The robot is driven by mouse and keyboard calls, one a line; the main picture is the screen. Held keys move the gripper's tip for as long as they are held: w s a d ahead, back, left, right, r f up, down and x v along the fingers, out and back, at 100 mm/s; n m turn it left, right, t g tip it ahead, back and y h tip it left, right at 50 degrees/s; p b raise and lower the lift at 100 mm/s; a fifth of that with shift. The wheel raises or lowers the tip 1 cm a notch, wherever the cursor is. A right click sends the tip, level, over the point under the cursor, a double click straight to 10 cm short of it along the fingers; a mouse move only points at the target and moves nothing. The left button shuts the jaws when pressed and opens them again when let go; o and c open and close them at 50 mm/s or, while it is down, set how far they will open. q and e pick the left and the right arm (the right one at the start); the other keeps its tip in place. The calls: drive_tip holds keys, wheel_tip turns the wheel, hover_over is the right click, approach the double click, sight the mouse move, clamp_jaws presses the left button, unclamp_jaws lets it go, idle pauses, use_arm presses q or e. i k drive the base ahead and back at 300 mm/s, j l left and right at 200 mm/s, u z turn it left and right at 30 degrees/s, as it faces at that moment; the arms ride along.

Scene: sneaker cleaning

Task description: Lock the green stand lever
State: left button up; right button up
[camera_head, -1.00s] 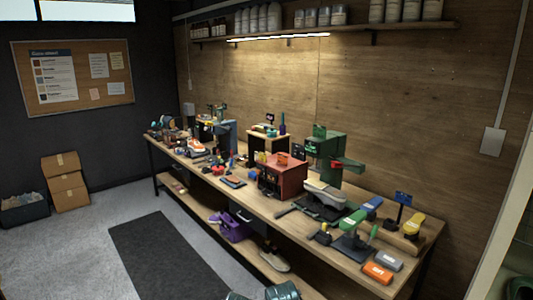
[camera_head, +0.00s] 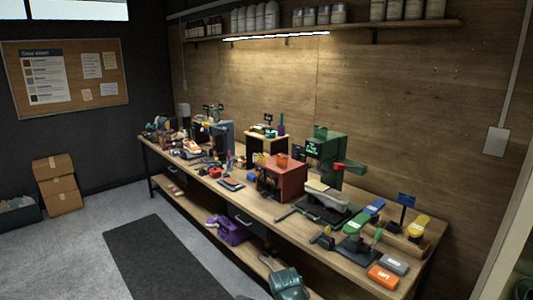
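A green machine stand (camera_head: 325,150) stands on the workbench, right of its middle, with a red lever-like arm (camera_head: 349,168) sticking out to its right. A pale sneaker (camera_head: 326,195) sits on a dark platform in front of it. Nearer the front right, a small dark stand (camera_head: 354,246) has an upright green part (camera_head: 377,238) that looks like a lever; whether it is locked is too small to tell. No gripper fingers show.
A red box-like machine (camera_head: 282,178) stands left of the sneaker. The floor by the dark mat (camera_head: 160,260) is clear.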

sight(371, 250)
drive_tip(key=i+l, duration=0.35)
drive_tip(key=i, duration=0.15)
drive_tip(key=i+l, duration=0.4)
drive_tip(key=i+j+u, duration=0.05)
drive_tip(key=i, duration=0.05)
